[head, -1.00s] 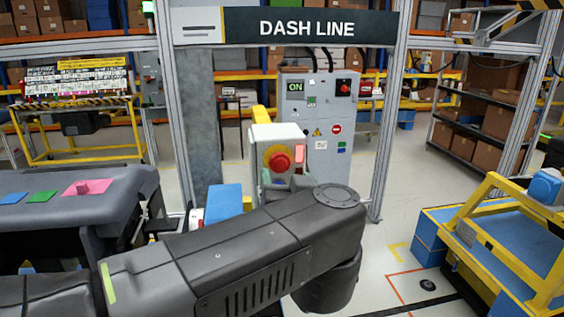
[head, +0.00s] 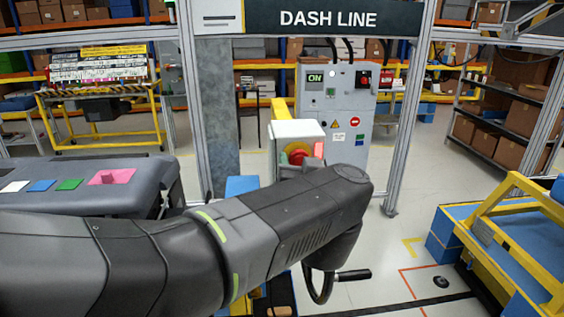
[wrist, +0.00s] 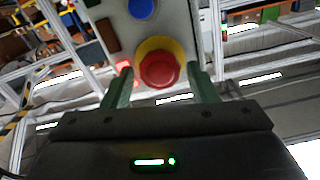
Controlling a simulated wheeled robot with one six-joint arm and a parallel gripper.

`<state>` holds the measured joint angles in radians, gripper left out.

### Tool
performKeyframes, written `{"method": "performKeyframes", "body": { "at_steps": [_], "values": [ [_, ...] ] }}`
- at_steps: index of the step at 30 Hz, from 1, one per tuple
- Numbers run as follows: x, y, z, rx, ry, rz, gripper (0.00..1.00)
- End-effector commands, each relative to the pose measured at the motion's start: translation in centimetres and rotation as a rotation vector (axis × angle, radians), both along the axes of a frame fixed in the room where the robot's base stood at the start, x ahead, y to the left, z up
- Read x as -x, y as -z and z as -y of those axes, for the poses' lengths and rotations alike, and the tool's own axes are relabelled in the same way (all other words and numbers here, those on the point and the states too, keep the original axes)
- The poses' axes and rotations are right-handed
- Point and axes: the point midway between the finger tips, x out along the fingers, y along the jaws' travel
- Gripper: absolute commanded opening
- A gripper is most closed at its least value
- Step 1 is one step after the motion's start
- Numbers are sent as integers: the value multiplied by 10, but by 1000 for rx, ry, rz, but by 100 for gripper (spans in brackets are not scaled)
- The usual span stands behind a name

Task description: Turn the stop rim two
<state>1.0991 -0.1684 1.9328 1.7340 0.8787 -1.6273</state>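The red stop button (wrist: 159,70) with its yellow rim (wrist: 150,45) sits on a pale control box (wrist: 115,25). A blue button (wrist: 142,8) is on the same face. My gripper (wrist: 161,75) is open, its two green fingers apart on the left and right of the red button. I cannot tell whether either finger touches the rim. In the head view the control box (head: 297,130) stands beyond my arm. Its red button (head: 295,151) shows only in part, with a lit red lamp (head: 318,149) at its right. My arm hides the lower box and the fingers.
A grey cabinet (head: 350,105) marked ON stands behind the box. A grey dashboard module (head: 100,180) with coloured pads is at the left. A blue and yellow cart (head: 500,235) is at the right. Clear floor lies between the cabinet and the cart.

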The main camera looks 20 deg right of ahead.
Motion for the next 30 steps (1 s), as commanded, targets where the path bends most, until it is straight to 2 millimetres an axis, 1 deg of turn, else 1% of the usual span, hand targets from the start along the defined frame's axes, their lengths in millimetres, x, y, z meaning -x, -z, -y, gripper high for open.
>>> {"method": "performKeyframes", "body": {
  "at_steps": [1, 3, 5, 17, 30],
  "values": [
    [0, 0, 0, 0, 0, 0, 42],
    [0, 0, 0, 0, 0, 0, 29],
    [0, 0, 0, 0, 0, 0, 17],
    [0, 4, -1, -27, -2, 9, 17],
    [0, 5, 0, -187, 0, 48, 17]
  ]
}}
